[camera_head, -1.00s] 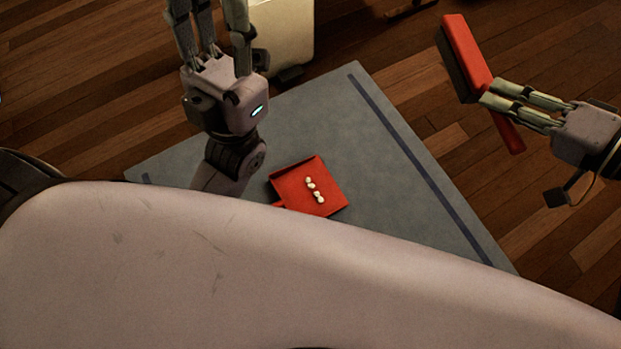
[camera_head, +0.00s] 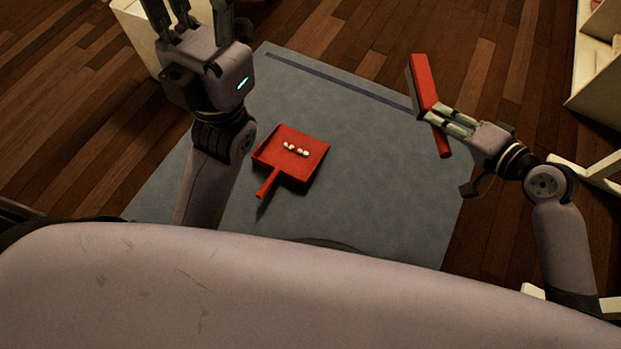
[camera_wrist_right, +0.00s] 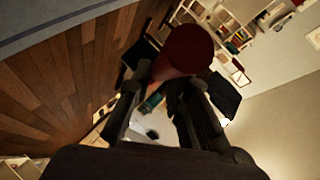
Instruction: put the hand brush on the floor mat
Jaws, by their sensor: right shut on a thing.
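The red hand brush (camera_head: 424,80) with a dark bristle side is held in my right gripper (camera_head: 434,116), which is shut on it. In the head view the brush overlaps the right edge of the grey-blue floor mat (camera_head: 350,150); it appears raised above it. In the right wrist view the round red end of the brush (camera_wrist_right: 190,48) shows between the dark fingers (camera_wrist_right: 170,85). My left gripper (camera_head: 190,14) is at the upper left, its fingers apart and empty as far as seen, with the tips cut off by the frame.
A red dustpan (camera_head: 310,165) with several small white pieces (camera_head: 296,149) lies on the mat. A cream bin (camera_head: 138,30) stands behind my left gripper. Pale shelving (camera_head: 598,75) is at the right. The mat right of the dustpan is clear.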

